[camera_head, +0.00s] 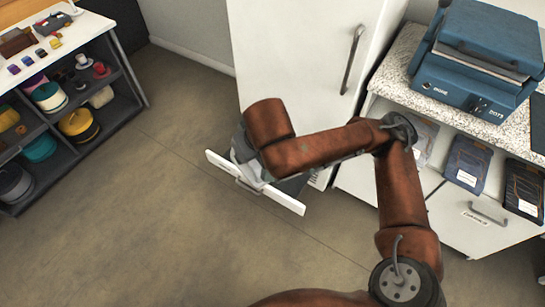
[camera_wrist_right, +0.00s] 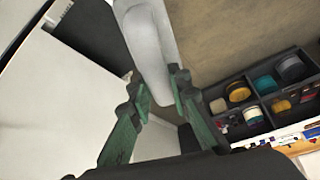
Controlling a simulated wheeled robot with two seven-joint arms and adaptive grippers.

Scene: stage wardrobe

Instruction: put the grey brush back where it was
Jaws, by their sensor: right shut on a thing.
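The grey brush (camera_wrist_right: 148,40) shows in the right wrist view as a long, smooth, light grey body between my right gripper's green fingers (camera_wrist_right: 157,82). My right gripper is shut on it. In the head view my right gripper (camera_head: 246,160) is mostly hidden behind its own arm's wrist, so the brush cannot be made out clearly there. The gripper is over or at a pulled-out low drawer with a white front (camera_head: 285,199), at the foot of the tall white cabinet (camera_head: 290,65). The drawer's inside is mostly hidden by my arm. My left gripper is not in view.
A dark shelf unit (camera_head: 115,75) with hats and small items stands at the left. The floor (camera_head: 150,220) between is clear.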

